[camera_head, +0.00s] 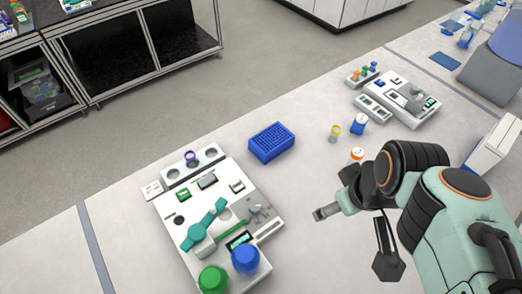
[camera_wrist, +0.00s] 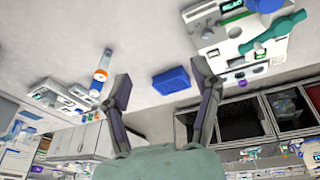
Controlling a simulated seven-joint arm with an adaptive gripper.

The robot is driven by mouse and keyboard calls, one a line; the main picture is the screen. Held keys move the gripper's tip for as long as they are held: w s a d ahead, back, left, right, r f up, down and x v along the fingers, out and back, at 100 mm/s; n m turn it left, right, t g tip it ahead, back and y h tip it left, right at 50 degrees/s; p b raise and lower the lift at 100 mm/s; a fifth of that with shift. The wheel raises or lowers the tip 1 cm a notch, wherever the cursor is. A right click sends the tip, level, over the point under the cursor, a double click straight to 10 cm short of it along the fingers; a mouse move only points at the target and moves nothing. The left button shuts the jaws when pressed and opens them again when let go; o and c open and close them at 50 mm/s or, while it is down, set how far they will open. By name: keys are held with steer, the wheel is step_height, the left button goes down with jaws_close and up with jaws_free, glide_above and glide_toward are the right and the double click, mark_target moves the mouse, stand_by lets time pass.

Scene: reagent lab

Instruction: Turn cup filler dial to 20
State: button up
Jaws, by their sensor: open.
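A white bench device (camera_head: 183,224) stands at the lower left in the head view, with a teal lever-like part (camera_head: 206,222), a small lit display (camera_head: 240,240), and a green (camera_head: 213,279) and a blue (camera_head: 245,257) round cap. It also shows upside down at the top right of the wrist view (camera_wrist: 209,39). I cannot tell for sure which part is the cup filler dial, and no number is readable. My gripper (camera_head: 322,212) is open and empty, to the right of this device and apart from it. Its two spread fingers show in the wrist view (camera_wrist: 161,72).
A yellow-ringed vial (camera_head: 334,132), a blue-capped bottle (camera_head: 358,123) and an orange-marked white cap (camera_head: 357,153) stand near my arm. A second white device (camera_head: 408,101) is farther back. The bench between gripper and left device is clear.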

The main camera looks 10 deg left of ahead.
steer(key=w+a+f+n, duration=0.1)
steer(key=w+a+n, duration=0.2)
steer(key=w, duration=0.4)
steer(key=n+g, duration=0.3)
steer(key=n, duration=0.3)
glide_above(255, 206)
steer(key=shift+h, duration=0.4)
step_height(255, 206, down, 17)
steer(key=shift+f, duration=0.2)
step_height(255, 206, down, 6)
steer(key=shift+f, duration=0.15)
jaws_close()
